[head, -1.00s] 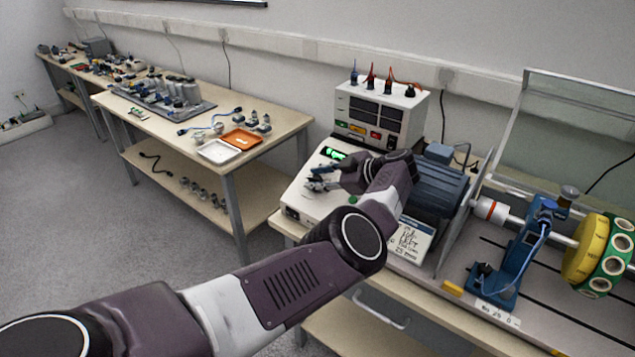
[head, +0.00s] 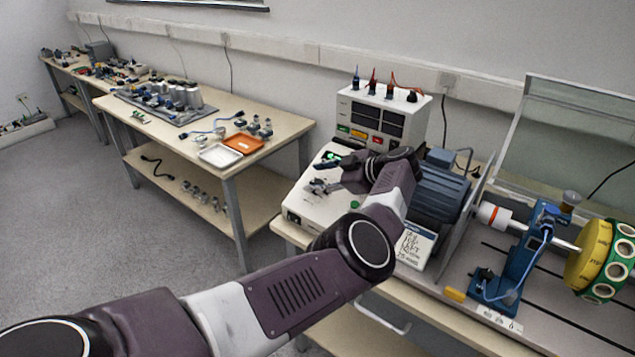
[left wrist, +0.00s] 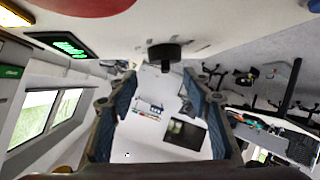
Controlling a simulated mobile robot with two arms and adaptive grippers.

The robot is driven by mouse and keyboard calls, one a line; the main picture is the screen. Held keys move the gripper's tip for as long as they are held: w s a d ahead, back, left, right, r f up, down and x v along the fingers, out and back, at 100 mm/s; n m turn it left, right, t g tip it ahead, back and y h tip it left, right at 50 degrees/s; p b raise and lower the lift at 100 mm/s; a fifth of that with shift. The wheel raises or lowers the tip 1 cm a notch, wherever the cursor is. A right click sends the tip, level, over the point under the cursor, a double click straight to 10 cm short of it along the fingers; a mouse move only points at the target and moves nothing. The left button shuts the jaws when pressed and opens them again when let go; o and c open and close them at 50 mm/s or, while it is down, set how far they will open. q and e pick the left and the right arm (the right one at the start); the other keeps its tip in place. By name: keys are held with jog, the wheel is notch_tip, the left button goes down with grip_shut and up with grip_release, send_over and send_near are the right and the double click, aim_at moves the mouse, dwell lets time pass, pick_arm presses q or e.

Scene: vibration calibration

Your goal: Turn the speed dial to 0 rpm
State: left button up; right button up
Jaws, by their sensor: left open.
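The speed dial (left wrist: 164,54) is a small dark knob on the pale panel of the control console (head: 303,207). In the left wrist view it stands at the upper middle, between and just beyond my left gripper's (left wrist: 162,92) two blue-padded fingers. The fingers are spread apart on either side and do not visibly touch it. In the head view my left gripper (head: 320,185) is low over the console's sloped top, and the dial cannot be made out there. A lit green display (left wrist: 64,44) is on the same panel. The dial's reading is not legible.
An instrument box (head: 383,95) with coloured plugs stands behind the console. A blue motor (head: 440,190) and a lettered white sign (head: 414,243) are to the right. A red button (left wrist: 95,5) is near the wrist view's top edge. A side table (head: 275,127) stands at left.

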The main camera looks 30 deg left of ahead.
aim_at(318, 183)
pick_arm(q)
notch_tip(318, 183, up, 8)
jog(key=shift+r, duration=0.15)
jog(key=shift+c, duration=0.3)
